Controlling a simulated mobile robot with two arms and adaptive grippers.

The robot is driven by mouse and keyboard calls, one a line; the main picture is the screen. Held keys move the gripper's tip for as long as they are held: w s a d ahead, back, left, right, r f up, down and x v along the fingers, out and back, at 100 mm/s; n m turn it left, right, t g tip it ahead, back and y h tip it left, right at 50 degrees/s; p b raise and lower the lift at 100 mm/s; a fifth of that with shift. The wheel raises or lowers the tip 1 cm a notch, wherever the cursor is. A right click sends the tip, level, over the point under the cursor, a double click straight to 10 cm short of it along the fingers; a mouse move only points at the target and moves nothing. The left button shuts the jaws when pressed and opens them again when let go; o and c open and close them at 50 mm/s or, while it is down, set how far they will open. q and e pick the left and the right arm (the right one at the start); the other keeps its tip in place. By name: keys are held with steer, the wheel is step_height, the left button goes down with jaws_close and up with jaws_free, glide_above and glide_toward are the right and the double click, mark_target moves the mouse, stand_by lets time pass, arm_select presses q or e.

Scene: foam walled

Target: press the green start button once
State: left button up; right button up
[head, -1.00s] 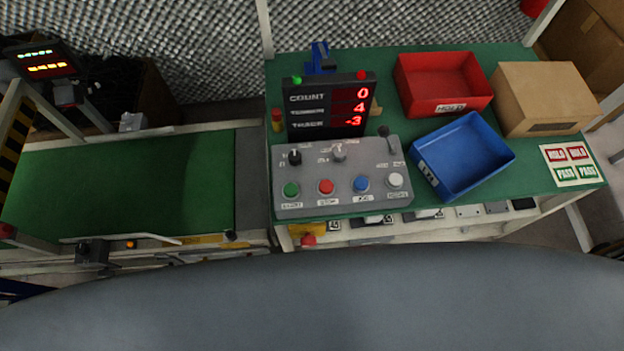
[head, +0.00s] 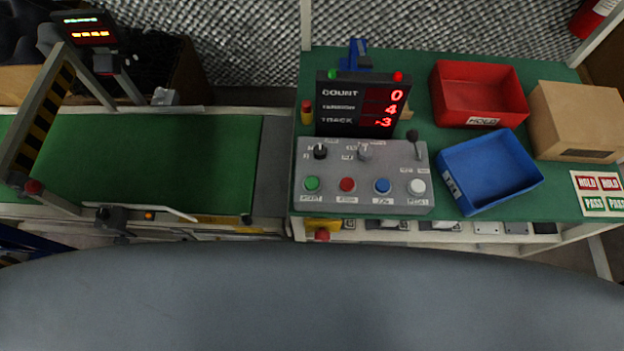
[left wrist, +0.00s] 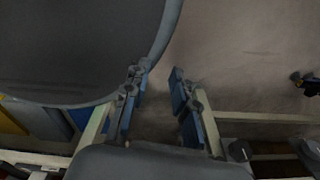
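The green start button (head: 312,183) is the leftmost of the coloured buttons on the grey control panel (head: 345,203) in the head view. A red button (head: 347,184), a blue button (head: 382,185) and a white button (head: 416,186) sit in a row to its right. Neither gripper shows in the head view. In the left wrist view my left gripper (left wrist: 160,106) is open and empty, with its blue-padded fingers apart over bare floor. It is away from the panel, which does not show in that view. My right gripper is out of view.
A display (head: 362,104) stands behind the panel, reading COUNT 0. A red bin (head: 437,92), a blue bin (head: 460,203) and a cardboard box (head: 580,118) are on the green table to the right. A green conveyor belt (head: 150,165) with a striped post (head: 45,115) lies left.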

arm_select(q)
jaws_close()
stand_by(1.0)
